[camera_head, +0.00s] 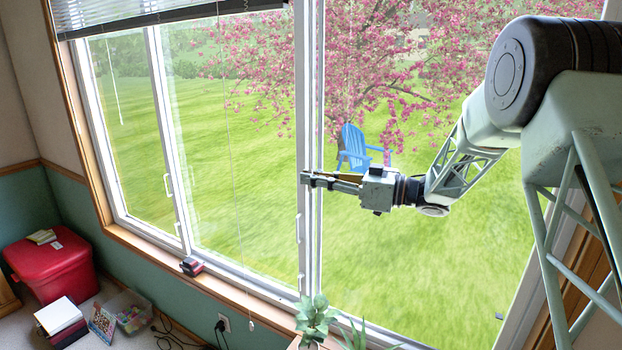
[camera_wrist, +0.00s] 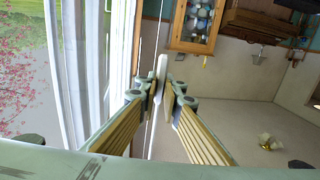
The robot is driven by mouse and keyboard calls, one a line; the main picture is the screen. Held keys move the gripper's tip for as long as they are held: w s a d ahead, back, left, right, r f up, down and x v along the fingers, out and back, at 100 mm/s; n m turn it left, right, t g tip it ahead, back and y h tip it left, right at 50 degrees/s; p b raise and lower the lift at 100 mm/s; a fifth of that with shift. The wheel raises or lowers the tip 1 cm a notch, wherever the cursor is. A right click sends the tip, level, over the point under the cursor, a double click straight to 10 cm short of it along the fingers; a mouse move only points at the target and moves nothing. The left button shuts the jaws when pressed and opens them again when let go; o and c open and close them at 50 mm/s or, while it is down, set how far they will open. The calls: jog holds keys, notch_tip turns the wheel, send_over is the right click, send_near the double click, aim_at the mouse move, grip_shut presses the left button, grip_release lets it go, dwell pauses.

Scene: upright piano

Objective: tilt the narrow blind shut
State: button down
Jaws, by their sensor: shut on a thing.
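My gripper (camera_head: 308,180) reaches left across the window, level with the white frame post between the panes. In the wrist view its fingers (camera_wrist: 164,88) are shut on a slim white piece (camera_wrist: 162,66), with a thin cord or wand line running beside it. I cannot tell whether this piece is a tilt wand or a cord end. A raised blind (camera_head: 150,12) with its slats bunched together hangs at the top left. A thin cord (camera_head: 228,120) hangs from it, with a small tassel (camera_head: 251,324) at the bottom. I see no other blind clearly, and cannot tell which is the narrow one.
The window sill (camera_head: 215,265) holds a small dark red object (camera_head: 192,266). A plant (camera_head: 316,318) stands below my gripper. A red chest (camera_head: 50,265), books and a clear bin (camera_head: 128,312) sit at the lower left. A glass-fronted cabinet (camera_wrist: 196,22) shows in the wrist view.

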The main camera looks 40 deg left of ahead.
jog(key=c, duration=2.8)
grip_release()
jog(key=shift+v, duration=5.95)
